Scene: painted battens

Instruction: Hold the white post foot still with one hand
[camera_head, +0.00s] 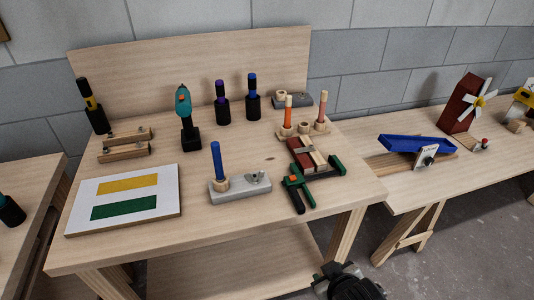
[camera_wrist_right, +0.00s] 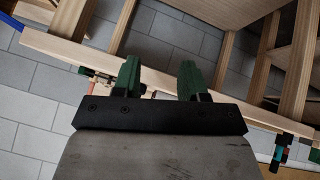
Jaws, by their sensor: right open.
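The white post foot (camera_head: 241,190), a pale grey-white block, lies near the front middle of the bench top. A blue batten (camera_head: 216,160) stands upright in the round wooden collar at its left end, and a small metal fitting (camera_head: 256,177) sits at its right end. My right gripper (camera_head: 332,270) is low in front of the bench, below the top and apart from the foot. In the right wrist view its two fingers (camera_wrist_right: 158,80) are spread with nothing between them. I cannot make out the foot in that view. My left gripper is not in view.
A white board (camera_head: 125,199) with yellow and green bars lies left. Bare bench shows in front of the foot.

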